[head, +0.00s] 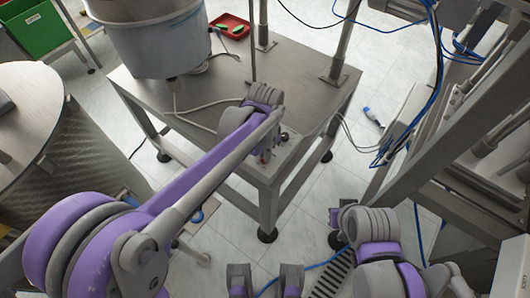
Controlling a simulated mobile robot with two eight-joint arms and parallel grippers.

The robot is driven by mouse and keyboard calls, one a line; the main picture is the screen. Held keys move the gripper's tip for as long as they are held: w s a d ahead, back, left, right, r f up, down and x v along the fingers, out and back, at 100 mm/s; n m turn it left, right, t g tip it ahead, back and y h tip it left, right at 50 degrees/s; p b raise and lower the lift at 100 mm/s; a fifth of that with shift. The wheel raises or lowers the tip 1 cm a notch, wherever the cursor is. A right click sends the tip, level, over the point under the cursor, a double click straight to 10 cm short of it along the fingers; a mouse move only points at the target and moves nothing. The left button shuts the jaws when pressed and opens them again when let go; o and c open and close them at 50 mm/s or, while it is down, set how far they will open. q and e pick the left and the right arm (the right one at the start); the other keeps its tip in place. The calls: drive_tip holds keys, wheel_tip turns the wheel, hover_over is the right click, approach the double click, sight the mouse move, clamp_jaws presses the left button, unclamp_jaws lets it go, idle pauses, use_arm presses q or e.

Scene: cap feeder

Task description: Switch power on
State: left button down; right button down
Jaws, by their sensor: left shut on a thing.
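The control panel (291,151) is a light grey plate with small knobs, at the front corner of the steel feeder table (310,88). My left arm reaches across from the lower left. My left gripper (265,156) is at the panel's left part, shut on a small control that I take as the power switch. The wrist and fingers hide most of it, so I cannot tell its position. A bit of red shows beside the fingertips. My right gripper (264,283) is at the bottom edge, its two fingers apart and empty, away from the table.
A large grey feeder bowl (157,42) stands on the table, with a red tray (231,27) behind it. A round-topped grey stand (30,100) is at left, a green bin (37,30) beyond. Metal framing with blue cables fills the right. Tiled floor is open before the table.

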use_arm(q)
drive_tip(key=shift+m, duration=1.2)
drive_tip(key=c, duration=0.9)
unclamp_jaws()
drive_tip(key=shift+r, duration=0.15)
wheel_tip(320, 180, up, 11)
drive_tip(key=shift+f+p, duration=0.2)
drive_tip(key=shift+p, duration=0.3)
